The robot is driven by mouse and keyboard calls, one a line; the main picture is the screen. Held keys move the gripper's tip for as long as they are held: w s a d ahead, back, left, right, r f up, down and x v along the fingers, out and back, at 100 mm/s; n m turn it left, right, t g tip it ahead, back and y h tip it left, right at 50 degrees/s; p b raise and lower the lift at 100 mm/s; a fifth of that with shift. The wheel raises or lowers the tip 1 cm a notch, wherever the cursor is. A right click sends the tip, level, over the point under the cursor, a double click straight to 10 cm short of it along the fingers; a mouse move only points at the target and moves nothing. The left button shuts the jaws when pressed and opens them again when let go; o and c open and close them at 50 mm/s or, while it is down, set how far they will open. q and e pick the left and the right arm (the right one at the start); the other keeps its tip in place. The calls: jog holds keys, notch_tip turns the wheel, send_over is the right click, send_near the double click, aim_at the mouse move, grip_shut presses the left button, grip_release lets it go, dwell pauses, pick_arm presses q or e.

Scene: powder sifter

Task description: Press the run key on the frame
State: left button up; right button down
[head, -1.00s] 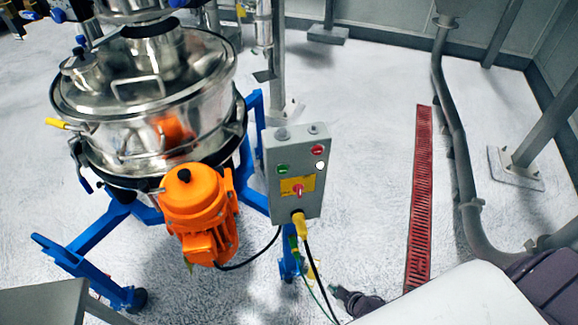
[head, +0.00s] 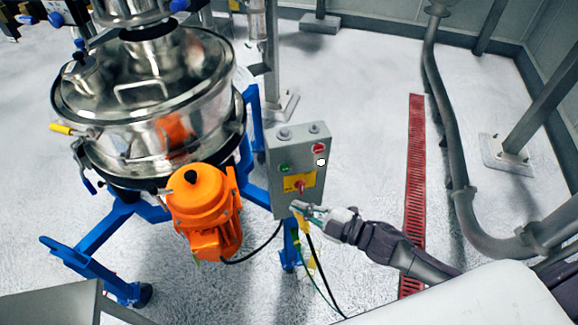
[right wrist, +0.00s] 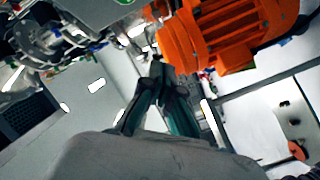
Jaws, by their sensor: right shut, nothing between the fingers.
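The grey control box (head: 296,168) stands on the blue frame (head: 253,190) of the steel sifter (head: 145,90). It has a green key (head: 284,168) at left, a red key (head: 319,149) at right, a white round piece below the red one, and a red knob (head: 299,187) on a yellow plate. My right gripper (head: 296,207) is shut and empty, its tips at the lower part of the box, below the yellow plate; contact cannot be told. In the right wrist view the closed fingers (right wrist: 160,72) point up beside the orange motor (right wrist: 228,35). My left gripper is not in view.
The orange motor (head: 203,210) sits left of the box. A yellow plug and cables (head: 312,245) hang below the box, close to my right gripper. A red floor grate (head: 413,170) and grey pipes (head: 460,170) lie to the right. Floor between box and grate is clear.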

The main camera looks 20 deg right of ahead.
aim_at(285, 168)
jog(key=shift+r, duration=0.1)
dwell(0.3)
jog(key=w+b, duration=0.2)
jog(key=w, duration=0.6)
jog(key=shift+w+d, duration=0.15)
jog(key=shift+w, duration=0.25)
dwell(1.1)
jog(key=shift+w, duration=0.4)
jog(key=shift+w+b, duration=0.3)
jog(key=shift+w, duration=0.1)
dwell(0.6)
jog(key=shift+s, duration=0.1)
jog(key=shift+s+p, duration=0.35)
jog(key=shift+s, duration=0.35)
jog(key=shift+s, duration=0.1)
